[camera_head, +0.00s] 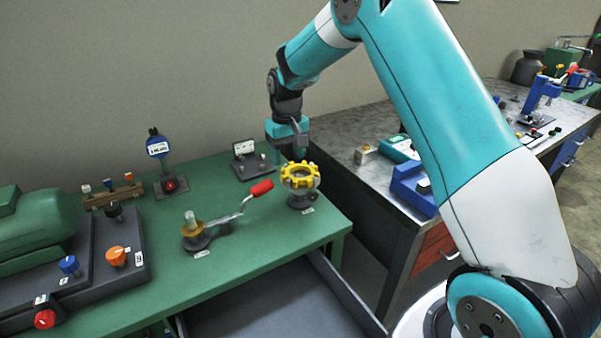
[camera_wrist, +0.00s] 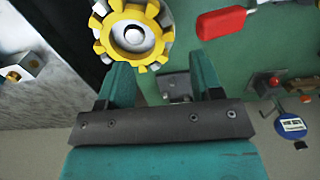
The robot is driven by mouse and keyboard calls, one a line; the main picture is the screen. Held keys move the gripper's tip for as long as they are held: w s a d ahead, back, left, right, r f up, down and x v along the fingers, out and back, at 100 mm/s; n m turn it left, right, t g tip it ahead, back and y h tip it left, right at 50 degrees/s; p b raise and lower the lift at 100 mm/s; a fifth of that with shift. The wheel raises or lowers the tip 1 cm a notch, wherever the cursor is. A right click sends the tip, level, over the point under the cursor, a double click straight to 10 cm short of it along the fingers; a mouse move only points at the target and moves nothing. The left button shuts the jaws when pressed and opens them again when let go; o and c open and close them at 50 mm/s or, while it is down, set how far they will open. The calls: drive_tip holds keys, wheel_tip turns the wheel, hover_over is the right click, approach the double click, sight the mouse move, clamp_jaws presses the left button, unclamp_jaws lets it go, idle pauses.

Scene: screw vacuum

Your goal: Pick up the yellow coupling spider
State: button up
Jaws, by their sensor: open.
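The yellow coupling spider (camera_head: 299,174) is a toothed ring lying flat on top of a dark stand (camera_head: 302,199) near the right edge of the green table. In the wrist view the spider (camera_wrist: 153,40) shows at the top, around a pale round post (camera_wrist: 134,35). My gripper (camera_head: 298,152) is above and just behind the spider, pointing down. In the wrist view its teal fingers (camera_wrist: 162,80) are apart with nothing between them, and the spider lies beyond their tips. I cannot tell the exact height gap.
A crank with a red handle (camera_head: 261,188) lies left of the spider on the green table (camera_head: 160,300). A small gauge box (camera_head: 252,158) stands behind. A grey workbench (camera_head: 345,135) with blue devices stands right. An open drawer (camera_head: 270,305) is in front.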

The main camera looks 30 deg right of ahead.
sight(287, 175)
drive_tip(key=shift+a+f+p, duration=0.2)
drive_tip(key=shift+f+p, duration=0.45)
drive_tip(key=shift+f, duration=2.3)
drive_tip(key=c, duration=1)
